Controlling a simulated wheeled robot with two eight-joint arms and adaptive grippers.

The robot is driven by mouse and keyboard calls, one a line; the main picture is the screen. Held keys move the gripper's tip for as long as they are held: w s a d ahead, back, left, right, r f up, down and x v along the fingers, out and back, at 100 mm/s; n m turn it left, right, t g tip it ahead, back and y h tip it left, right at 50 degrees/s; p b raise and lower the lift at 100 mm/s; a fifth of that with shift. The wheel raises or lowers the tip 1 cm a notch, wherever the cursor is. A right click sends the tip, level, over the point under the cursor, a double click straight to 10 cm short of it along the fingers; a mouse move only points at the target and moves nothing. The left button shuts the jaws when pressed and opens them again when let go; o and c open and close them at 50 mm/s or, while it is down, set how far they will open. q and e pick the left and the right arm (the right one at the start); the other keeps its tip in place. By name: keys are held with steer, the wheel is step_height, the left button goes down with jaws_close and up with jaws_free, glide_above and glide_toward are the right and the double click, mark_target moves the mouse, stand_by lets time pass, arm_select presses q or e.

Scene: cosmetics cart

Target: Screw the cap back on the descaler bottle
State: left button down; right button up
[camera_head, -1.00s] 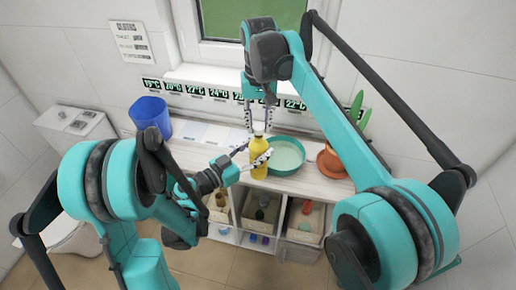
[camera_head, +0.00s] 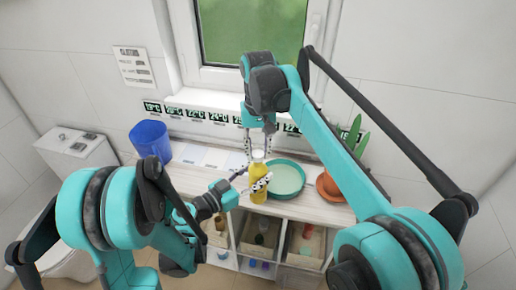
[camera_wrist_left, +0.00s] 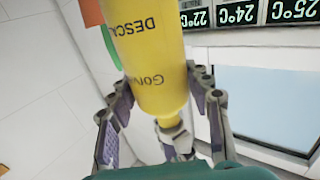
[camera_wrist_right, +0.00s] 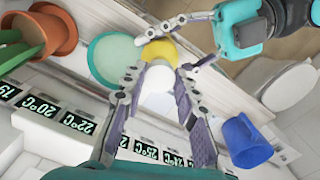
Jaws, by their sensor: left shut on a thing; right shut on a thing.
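The yellow descaler bottle (camera_head: 258,187) stands upright at the front of the counter. Its printed body also fills the middle of the left wrist view (camera_wrist_left: 150,65). My left gripper (camera_head: 254,183) comes in from the left and is shut around the bottle's body. My right gripper (camera_head: 259,150) points down from above and is shut on the white cap (camera_wrist_right: 157,79) at the bottle's top. In the right wrist view the cap lies over the yellow bottle (camera_wrist_right: 160,50). I cannot tell whether its threads are engaged.
A green bowl (camera_head: 286,181) stands just right of the bottle, with a terracotta pot (camera_head: 329,187) beyond it. A blue bin (camera_head: 150,141) stands at the back left. Temperature labels (camera_head: 196,113) line the wall. Open compartments (camera_head: 305,245) lie under the counter.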

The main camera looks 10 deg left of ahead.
steer(key=shift+f, duration=0.4)
steer(key=shift+f, duration=0.55)
stand_by(0.4)
